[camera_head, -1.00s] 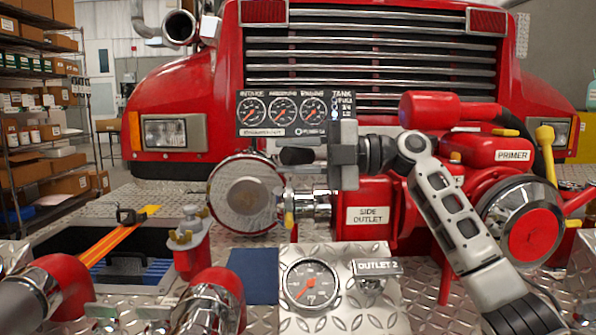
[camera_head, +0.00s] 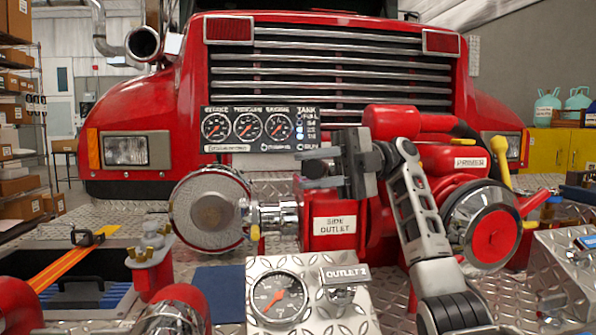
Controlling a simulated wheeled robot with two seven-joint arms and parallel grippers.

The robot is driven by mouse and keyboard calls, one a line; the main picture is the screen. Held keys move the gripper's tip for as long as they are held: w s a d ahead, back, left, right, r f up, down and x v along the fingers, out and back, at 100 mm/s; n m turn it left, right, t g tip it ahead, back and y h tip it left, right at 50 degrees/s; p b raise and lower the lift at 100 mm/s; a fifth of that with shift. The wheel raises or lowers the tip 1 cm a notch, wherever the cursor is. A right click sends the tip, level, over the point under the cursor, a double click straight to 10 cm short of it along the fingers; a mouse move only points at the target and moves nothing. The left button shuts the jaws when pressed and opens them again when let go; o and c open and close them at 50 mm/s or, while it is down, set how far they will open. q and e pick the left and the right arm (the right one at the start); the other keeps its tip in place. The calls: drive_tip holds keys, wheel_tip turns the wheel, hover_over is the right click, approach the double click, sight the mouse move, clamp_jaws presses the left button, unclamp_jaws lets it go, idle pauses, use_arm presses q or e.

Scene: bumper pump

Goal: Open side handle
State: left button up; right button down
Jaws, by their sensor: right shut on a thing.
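The red pump has a block labelled SIDE OUTLET (camera_head: 335,224), with a chrome pipe (camera_head: 275,217) and round chrome cap (camera_head: 209,209) to its left. My right gripper (camera_head: 316,168) is above this block, its grey fingers pointing left. It is shut on the dark side handle (camera_head: 316,169), which is mostly hidden between the fingers. The handle's joint with the valve is hard to make out. My left gripper is not in view.
A gauge panel (camera_head: 262,130) stands just behind my right gripper. A PRIMER block (camera_head: 470,163) and red-centred cap (camera_head: 487,226) are right of my right arm. The OUTLET 2 gauge box (camera_head: 310,300) is in front. The truck grille (camera_head: 330,70) is behind.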

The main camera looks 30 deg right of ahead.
drive_tip(key=shift+s, duration=0.1)
drive_tip(key=c, duration=1.1)
unclamp_jaws()
drive_tip(key=d, duration=0.3)
drive_tip(key=d+p, duration=0.1)
drive_tip(key=d, duration=0.1)
drive_tip(key=shift+s+d+r, duration=0.1)
drive_tip(key=shift+d+r, duration=0.1)
drive_tip(key=shift+d, duration=0.2)
drive_tip(key=shift+d+f+p, duration=0.1)
drive_tip(key=shift+d+p, duration=0.4)
drive_tip(key=shift+d, duration=0.45)
